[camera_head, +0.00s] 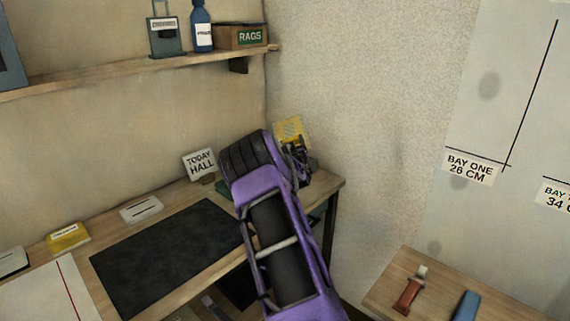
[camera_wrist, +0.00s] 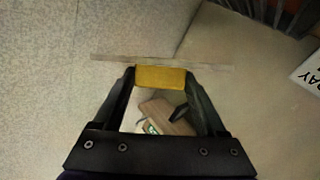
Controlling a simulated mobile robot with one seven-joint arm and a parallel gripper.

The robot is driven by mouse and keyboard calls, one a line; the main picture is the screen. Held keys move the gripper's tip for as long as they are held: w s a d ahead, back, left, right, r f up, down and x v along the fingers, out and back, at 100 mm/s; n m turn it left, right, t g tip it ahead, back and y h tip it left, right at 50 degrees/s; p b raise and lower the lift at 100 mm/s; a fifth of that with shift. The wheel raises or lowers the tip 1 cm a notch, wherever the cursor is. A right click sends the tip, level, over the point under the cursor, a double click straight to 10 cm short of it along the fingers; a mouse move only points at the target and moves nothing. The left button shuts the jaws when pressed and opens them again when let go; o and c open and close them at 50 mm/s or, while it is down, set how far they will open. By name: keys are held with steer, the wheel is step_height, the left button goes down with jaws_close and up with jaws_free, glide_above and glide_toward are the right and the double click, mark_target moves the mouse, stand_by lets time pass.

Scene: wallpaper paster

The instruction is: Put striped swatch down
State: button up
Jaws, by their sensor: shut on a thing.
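The striped swatch (camera_head: 291,131) is a yellow piece with faint stripes, held up near the room corner beyond the bench's right end. My gripper (camera_head: 300,152) is just below it, partly hidden by my purple arm. In the wrist view, my gripper (camera_wrist: 160,80) is shut on a yellow block-like part (camera_wrist: 160,76) of the swatch. A thin, pale edge (camera_wrist: 108,57) extends to both sides of that part. The swatch is above the bench (camera_head: 325,184) and appears apart from it.
A TODAY HALL sign (camera_head: 200,163) stands left of my arm. A black mat (camera_head: 165,258) covers much of the bench. A shelf (camera_head: 130,70) holds a bottle and a RAGS box (camera_head: 240,37). A second table (camera_head: 395,270) stands at lower right. The wall is close behind the swatch.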

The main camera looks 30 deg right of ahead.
step_height(320, 180, down, 7)
steer(key=shift+b, duration=0.35)
steer(key=shift+f, duration=0.15)
steer(key=shift+f, duration=0.1)
steer(key=o, duration=1.5)
steer(key=p+v, duration=0.1)
steer(key=v, duration=1.1)
steer(key=shift+a, duration=0.1)
